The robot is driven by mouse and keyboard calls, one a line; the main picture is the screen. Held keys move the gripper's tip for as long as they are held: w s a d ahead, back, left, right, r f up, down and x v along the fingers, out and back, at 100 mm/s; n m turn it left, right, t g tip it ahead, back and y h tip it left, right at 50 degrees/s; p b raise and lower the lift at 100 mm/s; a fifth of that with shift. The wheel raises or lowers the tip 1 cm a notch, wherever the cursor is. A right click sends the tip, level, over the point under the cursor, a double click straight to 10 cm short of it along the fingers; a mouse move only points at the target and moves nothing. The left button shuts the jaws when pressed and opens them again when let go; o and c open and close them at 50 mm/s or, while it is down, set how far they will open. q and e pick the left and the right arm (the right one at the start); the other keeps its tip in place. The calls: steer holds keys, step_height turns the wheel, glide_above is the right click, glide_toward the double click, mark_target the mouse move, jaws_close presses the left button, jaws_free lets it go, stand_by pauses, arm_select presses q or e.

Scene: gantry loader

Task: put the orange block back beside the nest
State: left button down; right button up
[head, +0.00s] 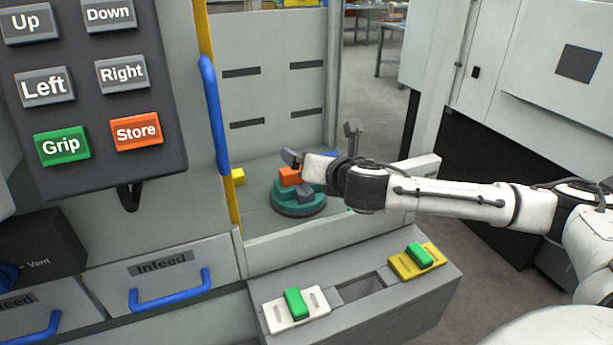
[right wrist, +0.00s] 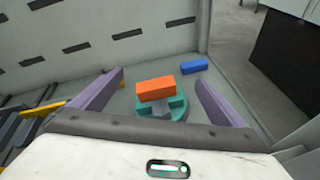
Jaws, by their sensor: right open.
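The orange block (head: 290,176) sits on top of the teal round nest (head: 299,205) inside the machine bay. In the right wrist view the orange block (right wrist: 156,90) lies across the grey part of the teal nest (right wrist: 176,111). My right gripper (head: 298,163) reaches in from the right at the nest. Its two purple fingers (right wrist: 160,85) are spread wide on either side of the orange block, with gaps between. They hold nothing. The nest's far side is partly hidden by the gripper in the head view. My left gripper is in neither view.
A blue block (right wrist: 194,65) lies on the bay floor beyond the nest to the right. A yellow block (head: 238,176) lies left of the nest. A low front wall (head: 330,238) and a blue door handle (head: 213,115) border the bay. A button panel (head: 90,90) hangs at upper left.

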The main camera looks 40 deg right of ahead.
mark_target(288, 177)
steer(key=w+d+r+m+g+h, duration=0.1)
steer(key=w+d+r+m+g, duration=0.1)
steer(key=m, duration=0.8)
steer(key=w+d+r+m+g, duration=0.1)
steer(key=w+d+r+m, duration=0.15)
steer(key=m, duration=0.75)
steer(key=s+a+f+m+g+y, duration=0.1)
steer(key=a+f+m+g+y, duration=0.3)
steer(key=m, duration=0.7)
steer(key=x, duration=0.9)
steer(key=shift+w+a+f+p, duration=0.1)
steer(key=shift+w+a+p, duration=0.1)
steer(key=shift+a+p, duration=0.15)
steer(key=c, duration=1.3)
